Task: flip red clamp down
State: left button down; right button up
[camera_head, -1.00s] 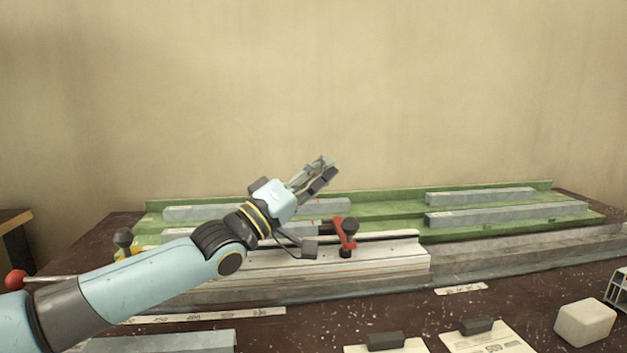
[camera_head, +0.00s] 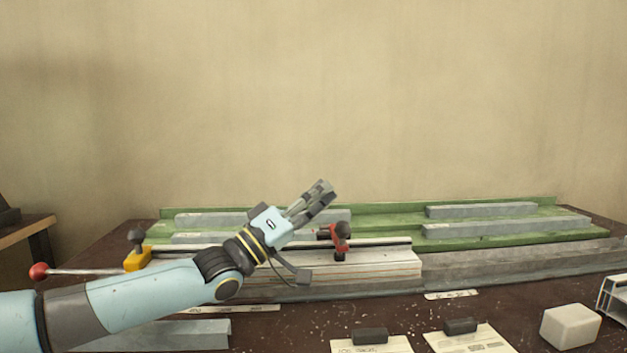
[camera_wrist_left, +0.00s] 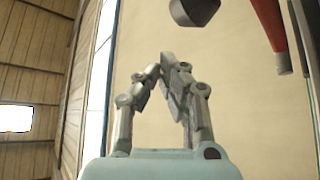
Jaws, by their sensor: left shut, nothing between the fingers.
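The red clamp (camera_head: 338,240) stands on the pale profile block in the middle of the bench, with a dark knob on top. In the left wrist view, a red bar (camera_wrist_left: 267,22) and a dark knob (camera_wrist_left: 194,10) show at the upper right, apart from the fingers. My left gripper (camera_head: 324,191) is shut and empty, pointing up and right. It is above and slightly left of the red clamp in the head view, and no contact shows. It also shows in the left wrist view (camera_wrist_left: 168,62). My right gripper is not in view.
A yellow clamp (camera_head: 137,258) with a dark knob stands at the left, beside a rod with a red ball (camera_head: 38,271). Grey bars lie on the green rails (camera_head: 400,213) behind. A white block (camera_head: 570,327) and cards with dark blocks (camera_head: 369,336) lie in front.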

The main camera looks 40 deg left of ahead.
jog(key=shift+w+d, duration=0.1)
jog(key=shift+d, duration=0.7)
pick_arm(q)
jog(key=s+a, duration=0.3)
jog(key=s, duration=0.9)
jog(key=shift+s+a+f, duration=0.2)
jog(key=shift+s+f, duration=0.1)
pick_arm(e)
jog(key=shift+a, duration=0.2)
pick_arm(q)
jog(key=shift+f, duration=0.1)
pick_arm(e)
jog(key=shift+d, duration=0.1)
